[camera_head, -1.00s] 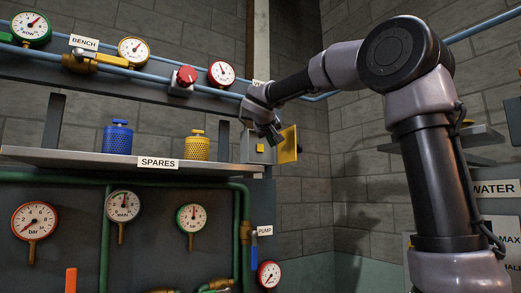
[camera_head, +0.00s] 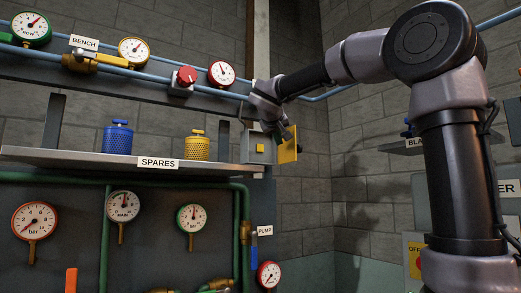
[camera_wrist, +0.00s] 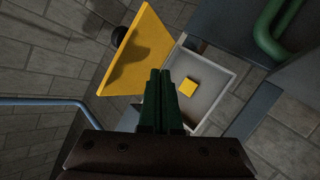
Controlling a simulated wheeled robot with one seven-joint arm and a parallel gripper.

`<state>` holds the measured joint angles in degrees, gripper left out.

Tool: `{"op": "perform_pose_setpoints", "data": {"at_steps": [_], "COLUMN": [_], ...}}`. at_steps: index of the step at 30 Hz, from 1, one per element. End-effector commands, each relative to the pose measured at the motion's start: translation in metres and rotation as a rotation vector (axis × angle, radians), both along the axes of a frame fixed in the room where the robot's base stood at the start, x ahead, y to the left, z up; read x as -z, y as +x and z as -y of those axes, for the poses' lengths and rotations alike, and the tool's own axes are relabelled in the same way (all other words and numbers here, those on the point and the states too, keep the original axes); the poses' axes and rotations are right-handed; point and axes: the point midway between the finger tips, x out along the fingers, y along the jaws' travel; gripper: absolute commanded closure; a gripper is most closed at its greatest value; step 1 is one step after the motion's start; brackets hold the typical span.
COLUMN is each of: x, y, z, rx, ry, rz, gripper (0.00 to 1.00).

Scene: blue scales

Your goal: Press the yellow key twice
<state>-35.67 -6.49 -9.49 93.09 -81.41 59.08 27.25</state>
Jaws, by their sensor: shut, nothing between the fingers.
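The yellow key (camera_head: 260,148) is a small square button inside a shallow grey box (camera_head: 247,150) at the right end of the shelf. It also shows in the wrist view (camera_wrist: 188,88), just right of my fingertips. The box's yellow door (camera_head: 289,147) stands open to the right; in the wrist view the door (camera_wrist: 135,50) is at upper left. My gripper (camera_head: 277,136) is in front of the box's upper part, near the key and the door. In the wrist view its dark green fingers (camera_wrist: 160,73) are shut and empty, apart from the key.
A blue canister (camera_head: 118,139) and a yellow canister (camera_head: 197,147) stand on the SPARES shelf (camera_head: 70,157). Blue pipe, a red knob (camera_head: 187,75) and gauges run above. A green pipe (camera_wrist: 275,30) lies right of the box in the wrist view.

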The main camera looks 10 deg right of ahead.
Motion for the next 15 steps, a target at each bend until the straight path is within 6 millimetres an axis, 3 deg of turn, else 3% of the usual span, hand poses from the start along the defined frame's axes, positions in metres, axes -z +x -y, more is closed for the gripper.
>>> {"op": "perform_pose_setpoints", "data": {"at_steps": [9,15], "x": [0.000,0.001], "y": [0.002,0.019], "z": [-0.001,-0.009], "rx": [0.000,-0.001], "ry": [0.000,-0.001], "rz": [-0.001,-0.002], "gripper": [1.00,1.00]}}
